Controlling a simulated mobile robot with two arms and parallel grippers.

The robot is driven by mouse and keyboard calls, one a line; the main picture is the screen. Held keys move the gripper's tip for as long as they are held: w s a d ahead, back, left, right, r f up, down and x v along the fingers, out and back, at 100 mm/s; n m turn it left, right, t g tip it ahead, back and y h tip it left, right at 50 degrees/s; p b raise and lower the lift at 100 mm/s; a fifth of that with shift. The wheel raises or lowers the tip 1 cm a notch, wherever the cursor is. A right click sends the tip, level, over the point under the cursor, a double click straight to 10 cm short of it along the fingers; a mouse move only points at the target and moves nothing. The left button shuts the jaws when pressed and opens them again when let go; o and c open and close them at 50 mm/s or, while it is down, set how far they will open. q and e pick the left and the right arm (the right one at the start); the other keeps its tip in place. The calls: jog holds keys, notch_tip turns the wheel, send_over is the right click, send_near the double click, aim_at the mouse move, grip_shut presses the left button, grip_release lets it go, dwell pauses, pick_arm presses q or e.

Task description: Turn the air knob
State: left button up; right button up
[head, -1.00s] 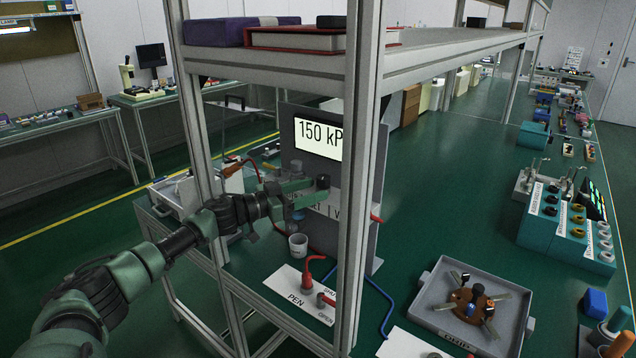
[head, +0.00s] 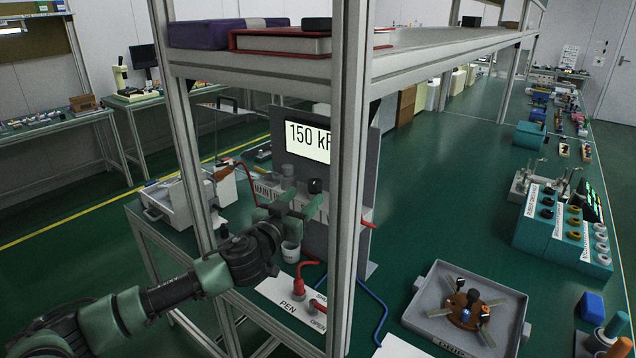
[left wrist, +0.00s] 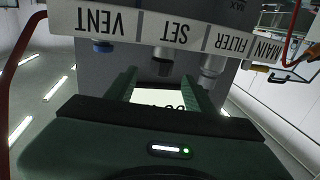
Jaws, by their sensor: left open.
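A grey air panel stands on the green bench with a lit display (head: 308,142) that reads 150 kPa, partly cut off by a shelf post. A dark knob (head: 315,185) shows on it. In the left wrist view the panel appears upside down, with a dark grey knob (left wrist: 163,58) by the SET label (left wrist: 172,32). My left gripper (head: 303,203) is open in front of the panel. Its fingers (left wrist: 161,82) lie either side of the SET knob's line; contact is not visible. My right gripper is out of view.
A shelf post (head: 346,200) stands right of my left gripper, and another post (head: 188,150) left of it. A shelf (head: 430,50) with books is above. A red-handled valve (head: 299,285) and a grey tray (head: 425,310) are on the bench below.

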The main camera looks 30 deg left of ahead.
aim_at(312, 187)
pick_arm(q)
jog(key=shift+w+a+r+y, duration=0.15)
jog(key=shift+w+y, duration=0.15)
jog(key=w, duration=0.2)
jog(key=w+p, duration=0.1)
jog(key=w, duration=0.2)
jog(key=shift+w+a+p, duration=0.3)
jog(key=shift+a+p, duration=0.1)
jog(key=shift+w, duration=0.6)
jog(key=shift+a, duration=0.1)
grip_shut()
